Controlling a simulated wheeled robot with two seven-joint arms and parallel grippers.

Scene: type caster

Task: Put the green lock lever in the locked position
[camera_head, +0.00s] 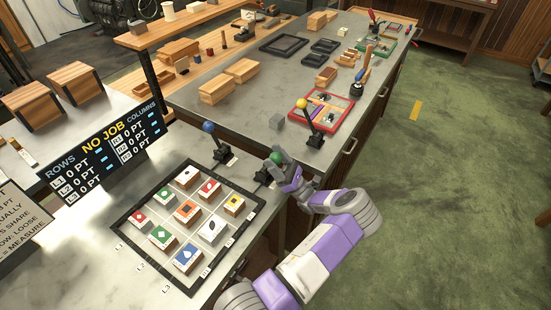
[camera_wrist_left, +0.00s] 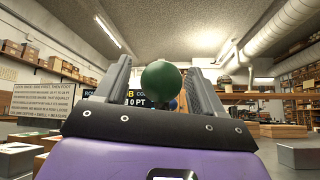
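The green lock lever's ball knob (camera_head: 276,157) stands at the near bench's right edge, beside the tile frame. My left gripper (camera_head: 281,170) is at this knob, and its fingers partly hide the lever's rod and base. In the left wrist view, the green ball (camera_wrist_left: 162,85) sits between the two spread fingers (camera_wrist_left: 160,88). My right gripper is not in view.
A blue-knobbed lever (camera_head: 208,127) and a yellow-knobbed lever (camera_head: 301,104) stand nearby. A dark frame (camera_head: 135,208) holds several picture tiles left of my gripper. A scoreboard (camera_head: 104,137) reads "NO JOB". Open green floor (camera_head: 450,190) lies to the right.

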